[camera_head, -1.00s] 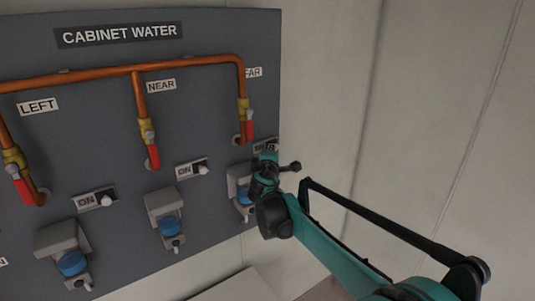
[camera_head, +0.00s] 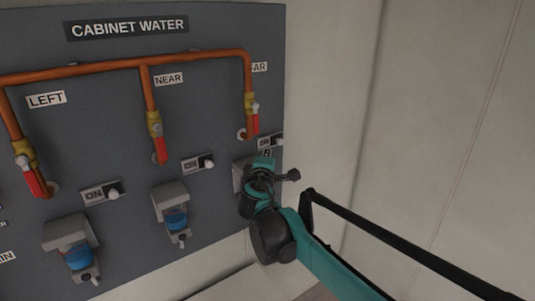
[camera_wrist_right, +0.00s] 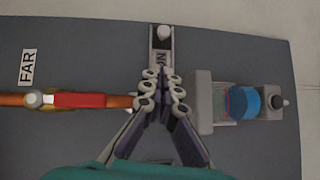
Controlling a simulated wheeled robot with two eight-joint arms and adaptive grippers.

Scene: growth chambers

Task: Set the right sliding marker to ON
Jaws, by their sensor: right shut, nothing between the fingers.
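The right sliding marker is a pale knob (camera_head: 278,141) on a small plate beneath the FAR pipe branch, at the right edge of the dark panel. The word ON shows beside the knob, to its left in the head view. In the right wrist view the knob (camera_wrist_right: 164,32) is at the top end of its plate, and the ON lettering is partly hidden by the fingertips. My right gripper (camera_head: 265,161) is shut and empty just below the plate in the head view. In the right wrist view its fingertips (camera_wrist_right: 161,78) overlap the plate's lower part; contact cannot be told. My left gripper is out of view.
The FAR valve's red handle (camera_head: 253,124) is just above left of the plate. A grey bracket with a blue part (camera_wrist_right: 240,102) is close beside the fingers. Two similar sliders (camera_head: 209,162) (camera_head: 113,194) are further left. Right of the panel is bare wall.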

